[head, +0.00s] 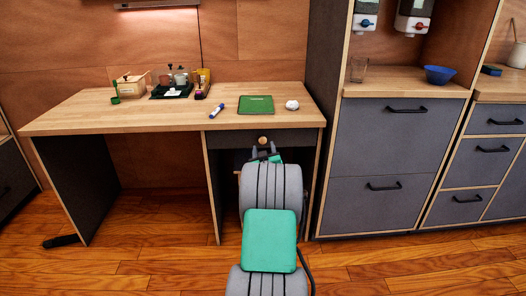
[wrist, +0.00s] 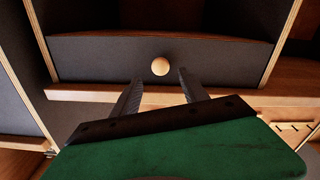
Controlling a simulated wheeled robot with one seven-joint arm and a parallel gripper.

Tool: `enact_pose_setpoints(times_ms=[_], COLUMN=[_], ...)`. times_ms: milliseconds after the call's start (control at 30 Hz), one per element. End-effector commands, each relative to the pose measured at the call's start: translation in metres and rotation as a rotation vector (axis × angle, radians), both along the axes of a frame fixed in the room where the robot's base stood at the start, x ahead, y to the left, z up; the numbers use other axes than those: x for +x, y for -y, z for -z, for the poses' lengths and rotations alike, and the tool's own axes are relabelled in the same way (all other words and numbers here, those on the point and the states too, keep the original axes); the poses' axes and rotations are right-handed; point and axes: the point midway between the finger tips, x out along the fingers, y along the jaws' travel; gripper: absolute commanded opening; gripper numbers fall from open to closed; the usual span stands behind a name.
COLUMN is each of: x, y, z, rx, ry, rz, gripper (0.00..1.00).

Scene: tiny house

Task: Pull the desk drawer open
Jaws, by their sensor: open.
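The desk (head: 150,113) has a light wood top and dark side panels. Its drawer (head: 232,139) is a dark front under the right part of the top, and it looks closed. In the wrist view the drawer front (wrist: 100,60) spans the upper middle, with a round wooden knob (wrist: 160,67) at its centre. The knob also shows in the head view (head: 263,139). My gripper (wrist: 156,78) is open and empty, its two fingers pointing at the drawer, one on each side below the knob. It looks apart from the knob; the exact gap is hard to tell.
A dark cabinet (head: 385,135) stands close at the right.

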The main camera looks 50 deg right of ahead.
Motion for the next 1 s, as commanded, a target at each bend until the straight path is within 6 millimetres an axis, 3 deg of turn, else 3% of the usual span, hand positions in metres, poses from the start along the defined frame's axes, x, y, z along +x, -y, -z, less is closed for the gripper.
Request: enact_pose_setpoints(times_ms=[233, 567, 1000], x=[0.029, 0.034, 0.034], y=[0.032, 0.038, 0.037], z=[0.003, 0.001, 0.001], rx=[0.002, 0.004, 0.004], ry=[-0.001, -0.002, -0.002], rz=[-0.001, -0.001, -0.001], gripper=[0.52, 0.52, 0.16])
